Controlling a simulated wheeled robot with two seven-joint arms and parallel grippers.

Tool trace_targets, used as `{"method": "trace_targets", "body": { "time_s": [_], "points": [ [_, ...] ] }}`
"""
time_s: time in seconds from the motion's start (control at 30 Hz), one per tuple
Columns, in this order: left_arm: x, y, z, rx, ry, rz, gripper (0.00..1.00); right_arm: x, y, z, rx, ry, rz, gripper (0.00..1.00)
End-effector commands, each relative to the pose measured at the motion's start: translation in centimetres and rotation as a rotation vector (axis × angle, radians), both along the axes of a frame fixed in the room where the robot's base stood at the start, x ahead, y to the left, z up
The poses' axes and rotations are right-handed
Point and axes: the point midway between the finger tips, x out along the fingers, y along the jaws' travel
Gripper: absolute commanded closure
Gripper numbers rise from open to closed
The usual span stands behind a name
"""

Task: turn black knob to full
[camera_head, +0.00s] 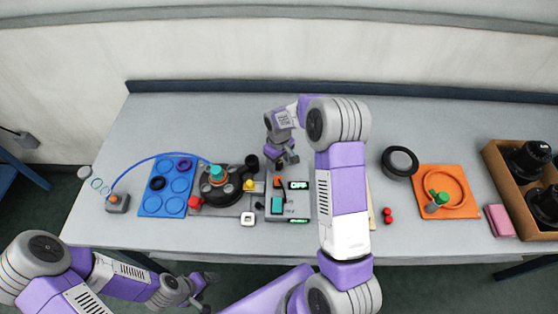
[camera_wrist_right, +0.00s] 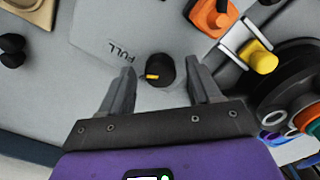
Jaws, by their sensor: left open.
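The black knob (camera_wrist_right: 166,72) has a yellow pointer mark and sits on a grey surface in the right wrist view. The printed word FULL (camera_wrist_right: 122,50) is beside it, up and to the left. The yellow mark is on the knob's left side. My right gripper (camera_wrist_right: 162,76) is open, with one finger on each side of the knob; whether either finger touches it I cannot tell. In the head view my right gripper (camera_head: 287,160) is over the back of the table, and the knob is hidden under it. My left gripper (camera_head: 200,292) is open and empty, in front of the table's edge.
A black pump-like unit (camera_head: 216,188) with a teal top stands left of my right gripper. A box with green displays (camera_head: 298,185) is just in front. An orange switch (camera_wrist_right: 212,18) and a yellow button (camera_wrist_right: 262,58) are near the knob. A blue tray (camera_head: 150,202) lies left.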

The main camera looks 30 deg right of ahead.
Motion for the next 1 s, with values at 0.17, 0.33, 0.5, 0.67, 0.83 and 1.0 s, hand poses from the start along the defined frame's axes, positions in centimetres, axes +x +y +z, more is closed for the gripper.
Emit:
{"method": "trace_targets", "body": {
  "time_s": [0.17,0.33,0.5,0.67,0.83,1.0],
  "points": [
    [0.0,0.0,0.0,0.0,0.0,0.0,0.19,0.0,0.0,0.0,0.0,0.001,0.001,0.37],
    [0.0,0.0,0.1,0.0,0.0,0.0,0.19,0.1,0.0,1.6,-0.001,-0.003,0.001,0.37],
    [0.0,0.0,0.3,0.0,0.0,0.0,0.19,0.1,0.0,4.6,-0.001,-0.004,0.002,0.37],
    [0.0,0.0,0.5,0.0,0.0,0.0,0.19,0.0,0.0,6.7,0.0,-0.003,0.001,0.37],
    [0.0,0.0,0.5,0.0,0.0,0.0,0.19,0.0,0.0,7.6,0.0,0.0,0.001,0.37],
    [0.0,0.0,0.5,0.0,0.0,0.0,0.19,0.0,0.0,7.6,0.0,0.0,0.001,0.37]
  ]
}}
